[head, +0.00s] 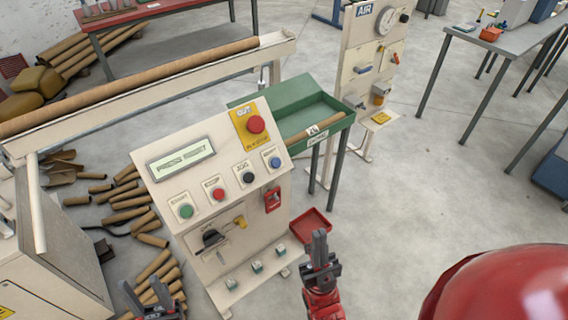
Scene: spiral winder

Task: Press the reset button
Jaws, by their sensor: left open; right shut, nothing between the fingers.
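The control panel (222,180) of the cream console faces me, with a lit display (181,158) that seems to read "PRESS RESET". A row of buttons sits below it: green (186,211), red (218,194), black (248,178) and blue (275,162). Their small labels are too blurred to read, so I cannot tell for certain which one is reset. A large red emergency button (256,124) sits on a yellow plate above. My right gripper (319,240) is shut and empty, to the lower right of the buttons, apart from them. My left gripper (148,293) is open at the bottom left.
A red switch (272,200), a black rotary knob (212,238) and a yellow knob (240,222) sit below the buttons. A green tray (300,112) stands behind the console. Cardboard tubes (125,205) litter the floor at left. Floor to the right is open.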

